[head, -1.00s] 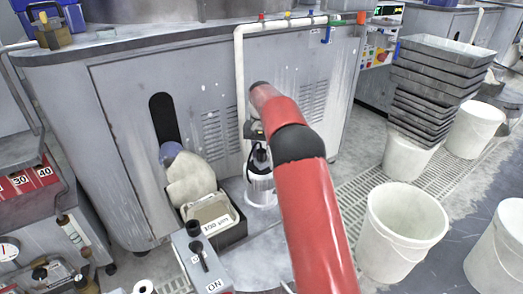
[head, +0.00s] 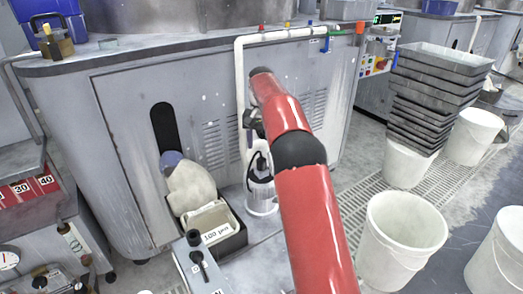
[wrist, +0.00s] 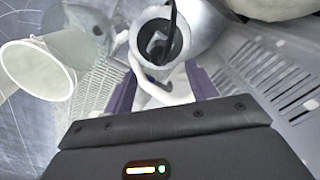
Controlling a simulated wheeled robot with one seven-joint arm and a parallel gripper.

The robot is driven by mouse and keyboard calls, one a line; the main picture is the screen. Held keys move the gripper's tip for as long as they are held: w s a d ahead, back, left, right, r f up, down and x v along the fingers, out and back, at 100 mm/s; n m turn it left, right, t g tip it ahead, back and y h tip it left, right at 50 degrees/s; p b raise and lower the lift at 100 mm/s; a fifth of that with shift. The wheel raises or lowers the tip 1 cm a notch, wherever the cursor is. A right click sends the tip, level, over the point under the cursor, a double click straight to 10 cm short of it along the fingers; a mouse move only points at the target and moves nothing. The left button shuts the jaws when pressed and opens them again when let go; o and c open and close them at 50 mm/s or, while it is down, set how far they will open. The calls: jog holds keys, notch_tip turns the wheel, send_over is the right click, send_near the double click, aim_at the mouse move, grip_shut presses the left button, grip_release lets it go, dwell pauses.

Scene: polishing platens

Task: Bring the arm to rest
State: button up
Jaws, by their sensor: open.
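My red arm (head: 318,220) reaches forward from the bottom of the head view toward the grey cabinet. My gripper (head: 252,122) is small and dark there, partly hidden behind the arm's end, above a pale canister (head: 262,198). In the wrist view my gripper (wrist: 160,88) shows two purple fingers spread wide apart. It is open, with nothing held. The canister's open top (wrist: 160,42), with a dark cord or handle, lies beyond the fingertips. I cannot tell the exact gap between them.
The grey cabinet (head: 120,110) stands close behind the gripper, with a white pipe (head: 241,90) beside it. A black tray (head: 232,238) and a pale sack (head: 190,185) are left. A white bucket (head: 400,240) and stacked grey trays (head: 430,95) are right.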

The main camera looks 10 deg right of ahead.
jog(key=shift+r, duration=0.25)
